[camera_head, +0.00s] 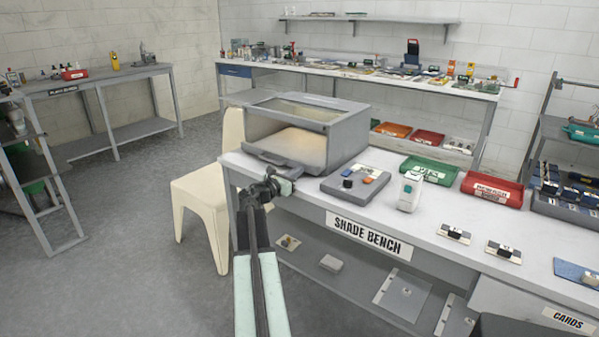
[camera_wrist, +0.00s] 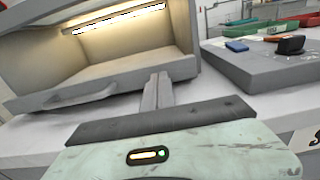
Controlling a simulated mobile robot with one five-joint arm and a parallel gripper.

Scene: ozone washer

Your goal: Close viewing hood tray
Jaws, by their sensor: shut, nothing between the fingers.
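The grey viewing hood (camera_head: 336,121) stands on the left end of the shade bench, with its open front facing left toward me.
Green (camera_head: 428,170) and red (camera_head: 492,188) trays sit farther right. A cream chair (camera_head: 209,205) stands left of the bench. Open floor lies at the left.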

